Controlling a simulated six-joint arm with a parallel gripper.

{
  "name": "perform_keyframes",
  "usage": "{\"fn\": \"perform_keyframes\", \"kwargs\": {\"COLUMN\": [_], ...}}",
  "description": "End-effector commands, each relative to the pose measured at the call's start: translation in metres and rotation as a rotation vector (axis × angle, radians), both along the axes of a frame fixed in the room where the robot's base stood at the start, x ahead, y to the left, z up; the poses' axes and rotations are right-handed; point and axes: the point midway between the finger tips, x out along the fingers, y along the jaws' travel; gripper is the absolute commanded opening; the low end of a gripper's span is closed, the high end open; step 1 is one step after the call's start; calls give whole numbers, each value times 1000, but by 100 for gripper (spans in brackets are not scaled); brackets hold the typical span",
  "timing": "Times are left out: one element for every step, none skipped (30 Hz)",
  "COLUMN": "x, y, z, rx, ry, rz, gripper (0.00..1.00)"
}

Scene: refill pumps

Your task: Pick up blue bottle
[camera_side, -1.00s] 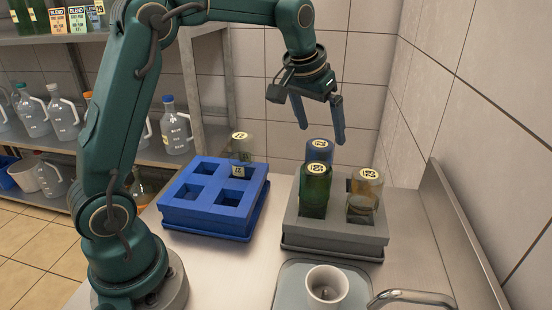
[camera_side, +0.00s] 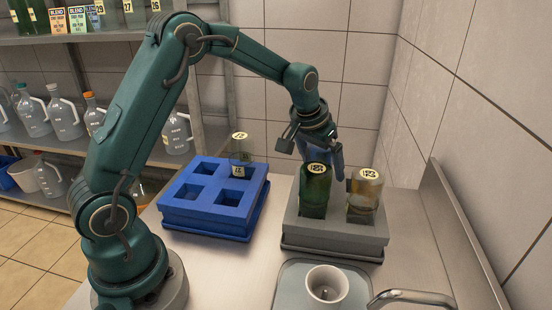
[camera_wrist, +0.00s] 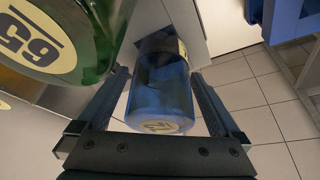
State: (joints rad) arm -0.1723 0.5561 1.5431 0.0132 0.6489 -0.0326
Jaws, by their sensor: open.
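The blue bottle (camera_wrist: 160,82) stands in the back of the grey crate (camera_side: 335,232), with a numbered label on its top. In the side view it is mostly hidden behind my gripper and the green bottle. My gripper (camera_side: 322,160) is lowered around it, pointing down. In the wrist view the bottle lies between the two open fingers (camera_wrist: 158,85), one on each side. A gap shows beside the bottle, and I cannot tell whether either finger touches it.
A green bottle (camera_side: 315,190) stands close in front, large at the left of the wrist view. A blue crate (camera_side: 205,215) at the left holds one clear bottle (camera_side: 241,155). A white cup (camera_side: 327,285) sits in front.

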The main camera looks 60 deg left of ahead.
Motion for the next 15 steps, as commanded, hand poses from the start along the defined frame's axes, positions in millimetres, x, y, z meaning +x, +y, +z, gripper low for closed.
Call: {"fn": "perform_keyframes", "kwargs": {"x": [0,0,0,0,0,0,0,0,0,0,0,0,0,0,0], "y": [0,0,0,0,0,0,0,0,0,0,0,0,0,0,0], "z": [0,0,0,0,0,0,0,0,0,0,0,0,1,1,1], "rx": [0,0,0,0,0,0,0,0,0,0,0,0,0,0,0], "ry": [0,0,0,0,0,0,0,0,0,0,0,0,-1,-1,-1], "rz": [0,0,0,0,0,0,0,0,0,0,0,0,0,0,0], "gripper": [100,100,100,100,96,81,69,58,43,31,20,5,5,5,5]}}
